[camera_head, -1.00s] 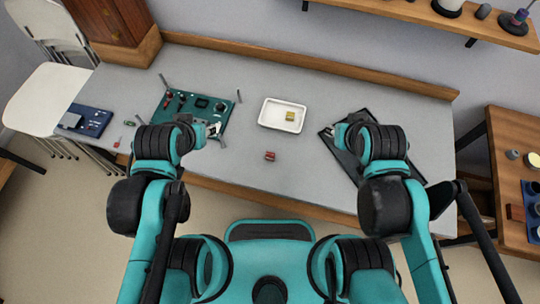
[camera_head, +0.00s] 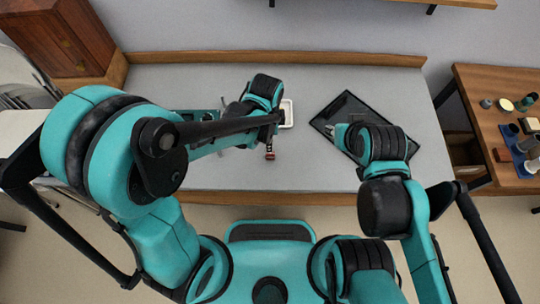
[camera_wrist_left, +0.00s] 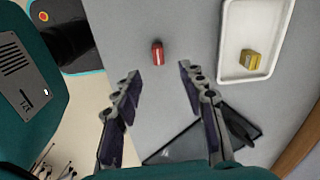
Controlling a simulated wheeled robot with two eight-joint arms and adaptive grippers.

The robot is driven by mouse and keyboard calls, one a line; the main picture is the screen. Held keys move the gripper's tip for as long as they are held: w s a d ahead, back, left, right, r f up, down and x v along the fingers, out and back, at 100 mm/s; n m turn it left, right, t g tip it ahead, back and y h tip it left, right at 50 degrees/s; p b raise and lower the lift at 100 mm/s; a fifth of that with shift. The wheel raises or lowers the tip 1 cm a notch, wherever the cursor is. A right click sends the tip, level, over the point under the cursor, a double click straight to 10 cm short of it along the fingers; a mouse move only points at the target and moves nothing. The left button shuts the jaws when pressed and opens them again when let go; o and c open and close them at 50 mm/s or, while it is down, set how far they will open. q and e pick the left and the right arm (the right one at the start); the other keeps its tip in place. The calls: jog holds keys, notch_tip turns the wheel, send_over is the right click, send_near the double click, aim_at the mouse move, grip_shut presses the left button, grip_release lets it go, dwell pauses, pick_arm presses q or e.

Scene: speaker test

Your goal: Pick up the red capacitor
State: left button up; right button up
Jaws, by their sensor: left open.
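The red capacitor (camera_head: 270,156) lies on the grey table near its front edge, just below the left gripper's tip in the head view. In the left wrist view the red capacitor (camera_wrist_left: 157,53) lies ahead of the fingertips, in line with the gap between them. My left gripper (camera_wrist_left: 160,75) is open and empty, apart from the capacitor. In the head view my left gripper (camera_head: 270,145) is small and partly hidden by its own arm. My right gripper (camera_head: 336,131) is over the front-left part of the black tray; its fingers are too small to judge.
A white tray (camera_wrist_left: 228,70) holding a yellow part (camera_wrist_left: 250,60) stands right of the capacitor in the wrist view. The black tray (camera_head: 350,103) lies to the right. The left arm mostly hides a green board (camera_head: 203,115). The table's far right is clear.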

aim_at(270, 156)
pick_arm(q)
jog(key=shift+s+d+f+m, duration=0.25)
jog(key=shift+d+f+m, duration=0.35)
jog(key=shift+f, duration=0.3)
jog(key=f+b, duration=0.1)
jog(key=f, duration=0.1)
jog(key=f+b, duration=0.1)
jog(key=f, duration=0.2)
jog(key=f+b, duration=0.2)
jog(key=shift+w+a+f, duration=0.2)
jog(key=shift+a+f, duration=0.05)
jog(key=shift+f, duration=0.05)
jog(key=shift+r, duration=0.1)
grip_shut()
